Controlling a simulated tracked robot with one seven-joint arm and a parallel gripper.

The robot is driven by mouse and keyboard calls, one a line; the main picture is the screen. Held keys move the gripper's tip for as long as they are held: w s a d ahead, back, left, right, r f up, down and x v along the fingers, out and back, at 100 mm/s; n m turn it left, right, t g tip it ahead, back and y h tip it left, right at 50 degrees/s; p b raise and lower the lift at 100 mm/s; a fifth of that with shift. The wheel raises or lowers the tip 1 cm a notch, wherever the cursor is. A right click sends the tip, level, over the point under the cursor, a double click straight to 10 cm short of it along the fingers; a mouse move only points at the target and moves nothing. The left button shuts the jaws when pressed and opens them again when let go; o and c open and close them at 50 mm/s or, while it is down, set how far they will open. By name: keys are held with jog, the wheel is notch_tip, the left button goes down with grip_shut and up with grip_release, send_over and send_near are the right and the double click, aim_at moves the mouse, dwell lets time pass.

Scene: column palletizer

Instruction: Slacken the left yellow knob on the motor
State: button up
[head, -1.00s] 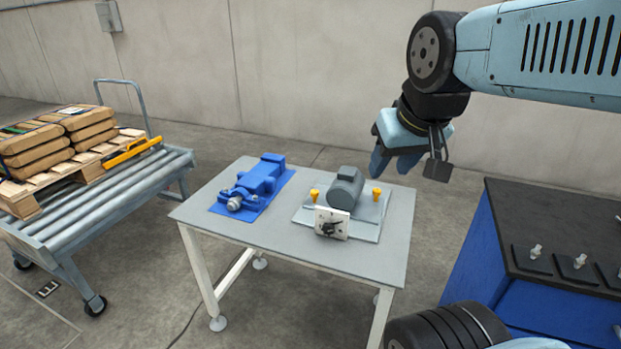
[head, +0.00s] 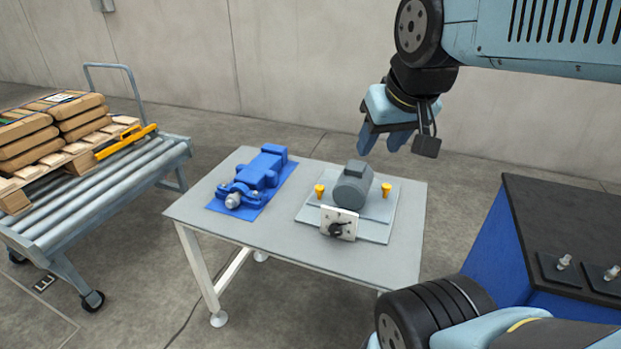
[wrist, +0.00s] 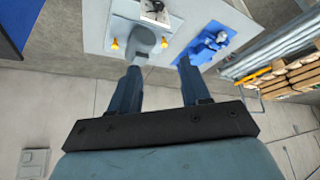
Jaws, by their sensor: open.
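The grey motor (head: 352,186) sits on a grey base plate (head: 377,229) on the table. The left yellow knob (head: 319,190) stands upright beside the motor, and the right yellow knob (head: 386,189) stands on its other side. A white panel with a black switch (head: 338,223) is in front of the motor. My gripper (head: 379,149) is open and empty, above and behind the motor, apart from both knobs. In the wrist view my gripper (wrist: 158,78) shows two spread fingers, with the motor (wrist: 140,42) beyond them and both yellow knobs at its sides.
A blue vise-like device (head: 257,177) lies on a blue mat at the left of the table (head: 285,240). A roller cart (head: 110,190) with stacked sacks (head: 60,130) stands at the left. A blue cabinet with a dark top (head: 550,220) stands at the right.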

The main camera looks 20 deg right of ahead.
jog(key=shift+o, duration=0.8)
jog(key=shift+w, duration=0.15)
jog(key=shift+w+r, duration=0.1)
jog(key=shift+w, duration=0.3)
jog(key=m+g, duration=0.6)
jog(key=m, duration=0.5)
send_over(319, 187)
notch_tip(319, 187, down, 22)
notch_tip(319, 187, down, 13)
jog(key=shift+f, duration=0.1)
